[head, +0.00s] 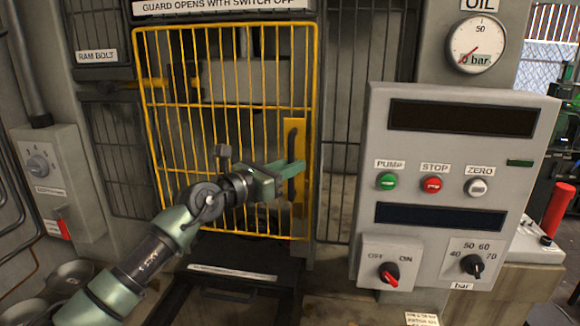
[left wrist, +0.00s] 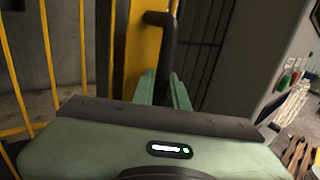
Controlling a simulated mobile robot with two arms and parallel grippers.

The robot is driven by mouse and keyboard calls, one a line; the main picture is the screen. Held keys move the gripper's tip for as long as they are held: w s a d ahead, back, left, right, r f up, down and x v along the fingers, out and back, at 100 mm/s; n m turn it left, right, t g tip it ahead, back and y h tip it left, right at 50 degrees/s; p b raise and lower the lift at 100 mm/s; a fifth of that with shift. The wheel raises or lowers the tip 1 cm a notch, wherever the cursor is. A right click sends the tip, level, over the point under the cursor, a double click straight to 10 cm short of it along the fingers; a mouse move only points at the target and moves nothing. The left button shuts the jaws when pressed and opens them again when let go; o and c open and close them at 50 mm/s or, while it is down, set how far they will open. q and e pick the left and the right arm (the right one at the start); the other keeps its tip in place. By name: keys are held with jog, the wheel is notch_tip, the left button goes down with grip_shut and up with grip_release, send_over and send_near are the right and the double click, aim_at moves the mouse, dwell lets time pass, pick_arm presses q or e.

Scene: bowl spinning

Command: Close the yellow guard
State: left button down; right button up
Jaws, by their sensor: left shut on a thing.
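The yellow guard (head: 232,103) is a barred frame at the centre-left of the head view, standing across the machine's opening. Its right side has a yellow plate (head: 299,130) with a dark upright handle (head: 291,150). My left gripper (head: 295,172) is shut on the handle. In the left wrist view, the green fingers (left wrist: 168,92) reach to the dark handle (left wrist: 168,50) beside the yellow plate (left wrist: 145,55). The fingertips' contact is partly hidden there by the gripper body. The guard looks close to flush with its opening, but I cannot tell if a gap is left. My right gripper is not in view.
A grey control box (head: 450,185) stands right of the guard, with pump, stop and zero buttons and two knobs. A switch box (head: 62,180) with a red lever is at the left. Metal bowls (head: 70,275) sit at the lower left.

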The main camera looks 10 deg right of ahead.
pick_arm(q)
jog(key=c, duration=1.5)
grip_release()
jog(key=shift+w+r, duration=0.1)
jog(key=shift+r, duration=0.05)
jog(key=shift+o, duration=0.5)
jog(key=shift+w+d, duration=0.2)
jog(key=shift+d, duration=0.05)
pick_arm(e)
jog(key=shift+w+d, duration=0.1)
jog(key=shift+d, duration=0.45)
pick_arm(q)
jog(key=shift+s+a, duration=0.15)
jog(key=shift+a, duration=0.05)
jog(key=b+v, duration=0.2)
jog(key=v, duration=0.5)
jog(key=shift+a, duration=0.2)
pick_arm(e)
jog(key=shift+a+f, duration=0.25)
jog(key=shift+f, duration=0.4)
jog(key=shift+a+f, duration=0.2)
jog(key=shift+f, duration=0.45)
pick_arm(q)
jog(key=shift+s, duration=0.15)
